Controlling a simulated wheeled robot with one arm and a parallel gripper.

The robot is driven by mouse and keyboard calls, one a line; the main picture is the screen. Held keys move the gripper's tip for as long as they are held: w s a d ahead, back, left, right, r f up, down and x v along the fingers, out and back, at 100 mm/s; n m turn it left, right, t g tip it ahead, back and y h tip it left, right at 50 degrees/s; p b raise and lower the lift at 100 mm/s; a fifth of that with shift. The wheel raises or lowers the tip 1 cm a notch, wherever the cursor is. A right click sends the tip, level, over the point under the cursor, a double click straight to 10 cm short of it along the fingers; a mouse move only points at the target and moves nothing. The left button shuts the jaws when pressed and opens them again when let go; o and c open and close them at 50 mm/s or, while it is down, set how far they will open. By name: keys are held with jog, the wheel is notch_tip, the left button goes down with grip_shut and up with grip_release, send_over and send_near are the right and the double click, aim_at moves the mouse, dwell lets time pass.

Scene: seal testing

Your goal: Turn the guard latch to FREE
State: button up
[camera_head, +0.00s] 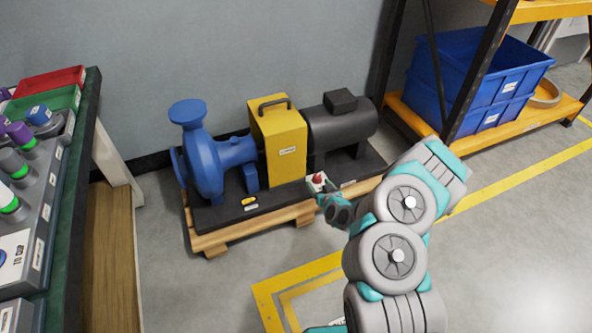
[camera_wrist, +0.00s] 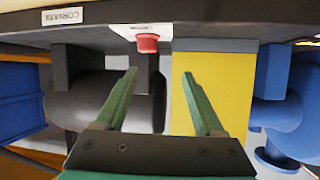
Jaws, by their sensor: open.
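The yellow guard (camera_head: 280,145) with a dark handle on top stands between the blue pump and the dark motor; its side shows in the wrist view (camera_wrist: 225,85). A small red knob (camera_head: 318,178) on a pale plate sits at the base's front edge, right of the guard. It also shows in the wrist view (camera_wrist: 148,43), which is upside down. I take it for the guard latch; its markings cannot be read. My gripper (camera_head: 327,198) is close in front of the knob. In the wrist view my gripper (camera_wrist: 158,75) is open and empty, its fingertips apart from the knob.
The blue pump (camera_head: 205,160) and dark motor (camera_head: 342,125) share the black base on a wooden pallet (camera_head: 210,241). A workbench with trays stands at left. A shelf with blue bins (camera_head: 485,75) stands at right. The floor in front is clear, with yellow lines.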

jog(key=s+a+r+n+g+y, duration=0.2)
jog(key=a+r+g, duration=0.2)
jog(key=a+r, duration=0.55)
jog(key=s+r+n+g+p, duration=0.1)
jog(key=s+r+g, duration=0.2)
jog(key=s+r, duration=0.5)
jog(key=shift+s+d+r, duration=0.2)
jog(key=shift+s+r, duration=0.05)
jog(key=shift+r, duration=0.7)
